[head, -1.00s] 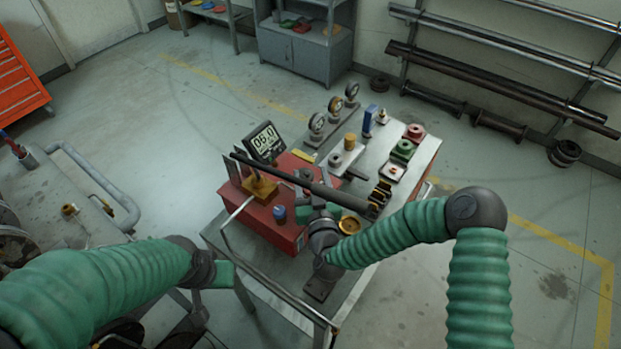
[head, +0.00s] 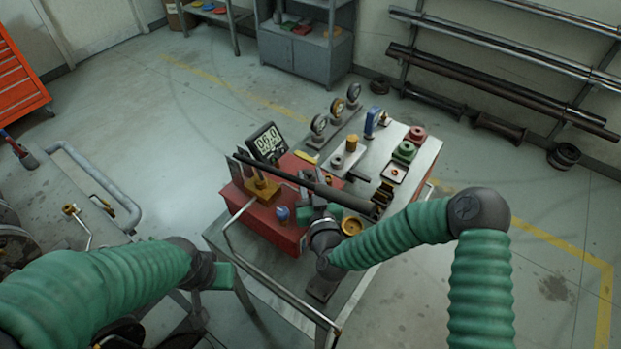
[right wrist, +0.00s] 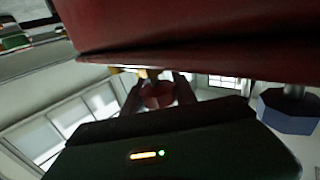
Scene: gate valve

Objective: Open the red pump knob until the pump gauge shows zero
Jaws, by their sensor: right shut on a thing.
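The red pump (head: 262,226) stands on the metal cart, with a long dark lever across its top. Its gauge (head: 266,142) is a dark-framed digital display at the back; its small digits are blurred, perhaps 09.0. My right gripper (head: 316,211) is at the front of the pump. In the right wrist view its fingers (right wrist: 158,90) are shut on the red knob (right wrist: 158,97), below the pump body. The knob is hidden in the head view. My left gripper (head: 218,274) is left of the cart, away from the pump; its jaws are unclear.
A blue knob (head: 282,214) sits on the pump's front, left of my right gripper; it also shows in the right wrist view (right wrist: 290,109). Dial gauges (head: 319,124), a green valve wheel (head: 404,151) and a red one (head: 417,133) stand further back. A cart rail (head: 270,275) runs along the front.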

